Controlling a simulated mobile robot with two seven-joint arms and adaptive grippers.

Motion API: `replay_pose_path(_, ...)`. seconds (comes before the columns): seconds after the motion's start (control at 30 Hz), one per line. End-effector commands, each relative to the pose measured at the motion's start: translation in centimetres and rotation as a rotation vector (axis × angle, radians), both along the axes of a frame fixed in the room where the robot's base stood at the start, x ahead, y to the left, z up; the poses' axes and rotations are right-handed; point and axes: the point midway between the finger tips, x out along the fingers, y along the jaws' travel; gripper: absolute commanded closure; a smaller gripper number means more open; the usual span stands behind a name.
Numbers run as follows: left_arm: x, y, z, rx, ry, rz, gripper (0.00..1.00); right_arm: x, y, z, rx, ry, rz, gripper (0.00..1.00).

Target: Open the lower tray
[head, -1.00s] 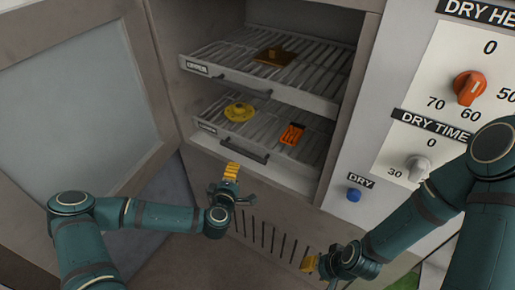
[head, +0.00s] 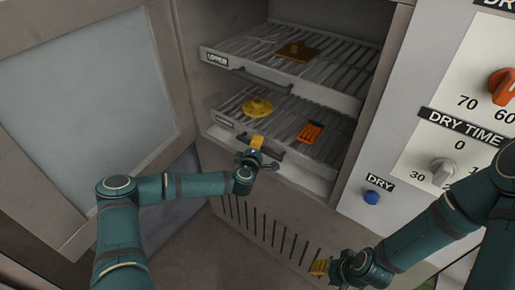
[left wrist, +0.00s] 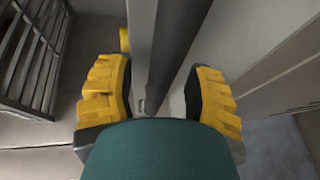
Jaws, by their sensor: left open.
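The lower tray (head: 224,121) is a wire rack with a labelled pale front, inside the open cabinet below the upper tray. It holds a yellow round part (head: 257,107) and an orange part (head: 310,132).
The upper tray (head: 290,75) with a brown-orange part (head: 296,51) is above. The cabinet door (head: 85,105) stands open at left. A panel with dials and a blue DRY button (head: 372,197) is at right. The vented panel (head: 270,235) lies below.

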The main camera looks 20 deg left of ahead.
Motion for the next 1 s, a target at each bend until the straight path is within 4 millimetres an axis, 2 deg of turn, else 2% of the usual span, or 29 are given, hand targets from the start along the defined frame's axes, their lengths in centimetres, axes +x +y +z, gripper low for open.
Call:
replay_pose_path(0.27,0.1,0.0,0.0,0.0,0.0,-0.001,0.48,0.0,0.0,0.0,0.0,0.0,0.0,0.53)
replay_pose_path(0.3,0.1,0.0,0.0,0.0,0.0,-0.001,0.56,0.0,0.0,0.0,0.0,-0.001,0.0,0.53)
replay_pose_path(0.43,0.1,0.0,0.0,0.0,0.0,-0.001,1.0,0.0,0.0,0.0,0.0,0.0,0.0,0.53)
replay_pose_path(0.77,0.0,0.1,0.0,0.0,0.0,0.0,1.0,0.0,0.0,0.0,0.0,0.0,0.0,0.53)
replay_pose_path(0.87,-0.5,0.3,0.1,0.0,0.0,0.0,1.0,0.0,0.0,0.2,0.0,0.0,0.0,0.53)
replay_pose_path(1.0,-2.2,0.9,0.1,0.002,0.001,0.0,1.0,-0.1,0.0,0.6,0.0,0.002,0.001,0.53)
